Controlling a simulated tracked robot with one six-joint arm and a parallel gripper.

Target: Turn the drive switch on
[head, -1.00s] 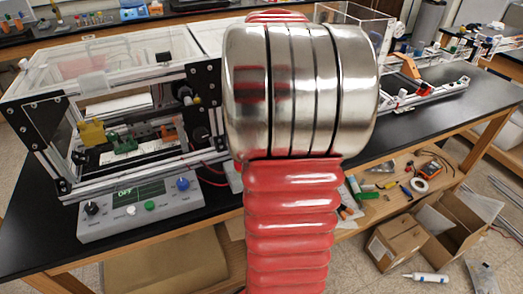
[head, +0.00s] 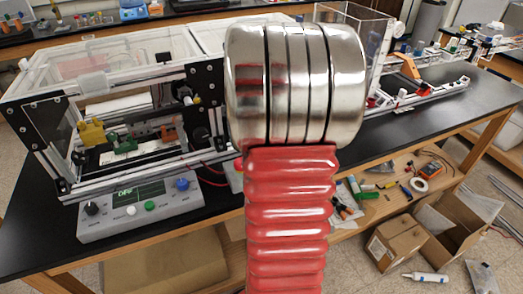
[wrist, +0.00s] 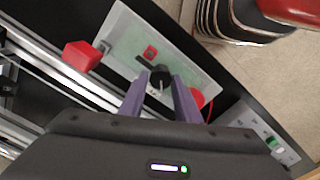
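In the wrist view, a pale green-grey panel (wrist: 125,40) carries a black rotary knob (wrist: 160,79), which looks like the drive switch. My gripper (wrist: 161,76) is open, with its two purple-grey fingers on either side of the knob. The fingertips are close to the knob; contact cannot be told. A small red square (wrist: 150,52) sits on the panel beyond the knob, and a round red part (wrist: 197,98) is partly hidden behind the right finger. In the head view my arm hides the gripper; the panel and knob cannot be made out there.
A control box (head: 140,228) on the black bench has knobs, buttons and a display (head: 127,190) that seems to read OFF. An extrusion-frame machine (head: 110,120) stands behind it. A red block (wrist: 82,55) is left of the panel in the wrist view.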

